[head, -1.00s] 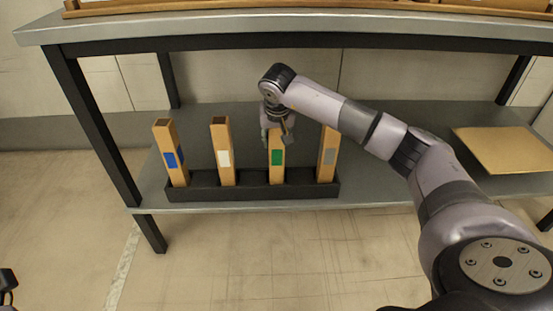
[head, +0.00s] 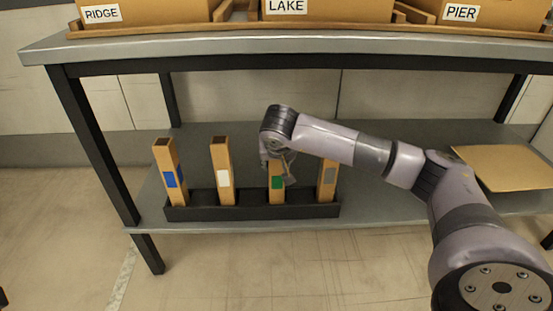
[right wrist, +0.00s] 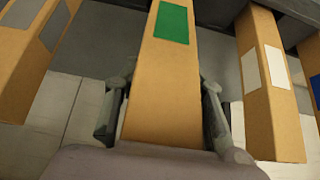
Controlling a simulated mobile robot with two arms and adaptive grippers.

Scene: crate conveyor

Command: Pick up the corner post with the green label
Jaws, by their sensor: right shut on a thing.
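The corner post with the green label (head: 277,190) stands in the black rack (head: 240,211) on the lower shelf, third from the left. Its upper part is hidden by my right gripper (head: 278,165) in the head view. In the right wrist view the same post (right wrist: 165,85) runs between the two fingers of my right gripper (right wrist: 163,115), one on each side. The right gripper is shut on this post. The post's foot is still in the rack. My left gripper is not in view.
Posts with a blue label (head: 170,172), a white label (head: 222,175) and a grey label (head: 328,182) stand in the same rack. The upper shelf (head: 200,46) with labelled crates (head: 330,10) is above. A flat cardboard sheet (head: 505,165) lies at right on the lower shelf.

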